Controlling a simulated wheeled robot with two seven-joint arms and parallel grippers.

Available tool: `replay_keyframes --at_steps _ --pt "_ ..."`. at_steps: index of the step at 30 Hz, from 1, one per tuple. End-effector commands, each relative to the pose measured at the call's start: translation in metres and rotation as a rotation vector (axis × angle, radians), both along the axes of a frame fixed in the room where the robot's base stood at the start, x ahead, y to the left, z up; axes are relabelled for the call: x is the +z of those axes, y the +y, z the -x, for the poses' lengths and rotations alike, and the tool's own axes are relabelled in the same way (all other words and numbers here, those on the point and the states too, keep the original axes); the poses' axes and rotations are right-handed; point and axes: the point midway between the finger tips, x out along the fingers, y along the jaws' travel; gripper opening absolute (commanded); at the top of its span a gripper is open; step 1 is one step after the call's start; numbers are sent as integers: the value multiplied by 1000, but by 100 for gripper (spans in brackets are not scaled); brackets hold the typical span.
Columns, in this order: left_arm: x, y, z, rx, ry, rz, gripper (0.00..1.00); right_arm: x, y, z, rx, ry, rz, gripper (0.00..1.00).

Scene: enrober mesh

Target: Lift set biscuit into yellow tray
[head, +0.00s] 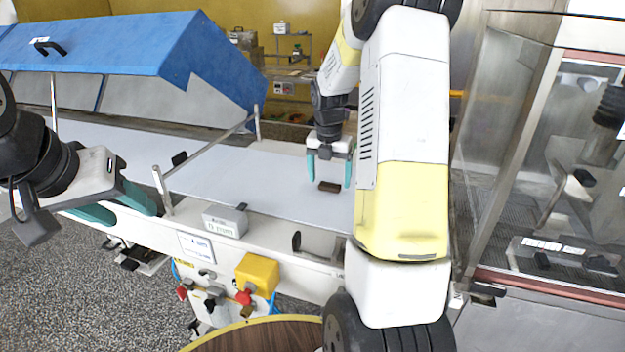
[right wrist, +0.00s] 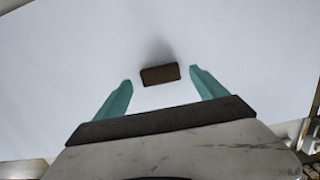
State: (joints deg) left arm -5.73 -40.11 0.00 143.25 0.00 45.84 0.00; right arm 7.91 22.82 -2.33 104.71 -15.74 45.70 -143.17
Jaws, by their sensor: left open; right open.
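A small dark brown biscuit (head: 328,187) lies flat on the pale conveyor belt (head: 250,178). In the right wrist view the biscuit (right wrist: 160,74) sits just beyond and between the two teal fingertips, with a gap on each side. My right gripper (head: 330,182) is open, pointing down above the belt at the biscuit; its fingers also show in the right wrist view (right wrist: 160,80). My left gripper (head: 128,205) is open and empty at the left, by the belt's near edge. I see no yellow tray in these views; my right arm hides part of the scene.
A metal guide rail (head: 208,150) stands over the belt left of my right gripper. A blue hood (head: 120,55) covers the far left. A glass-walled machine (head: 545,150) stands at the right. A round wooden table (head: 265,337) is at the bottom.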

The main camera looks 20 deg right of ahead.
Motion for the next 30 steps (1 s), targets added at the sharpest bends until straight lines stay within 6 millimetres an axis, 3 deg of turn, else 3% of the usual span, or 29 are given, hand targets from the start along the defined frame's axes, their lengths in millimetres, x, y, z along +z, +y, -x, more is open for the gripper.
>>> replay_keyframes --at_steps 4,11,12,19,30 --pt "0 0 0 0 0 0 49 -15 -2 -1 -2 1 0 82" --pt "0 0 0 0 0 0 49 -17 -2 -2 -2 -1 0 82" --pt "0 0 0 0 0 0 49 -17 -2 -2 -2 0 0 80" --pt "0 0 0 0 0 0 49 -17 -2 -2 -2 0 0 35" --pt "0 0 0 0 0 0 49 -14 -2 -2 -2 -2 0 33"
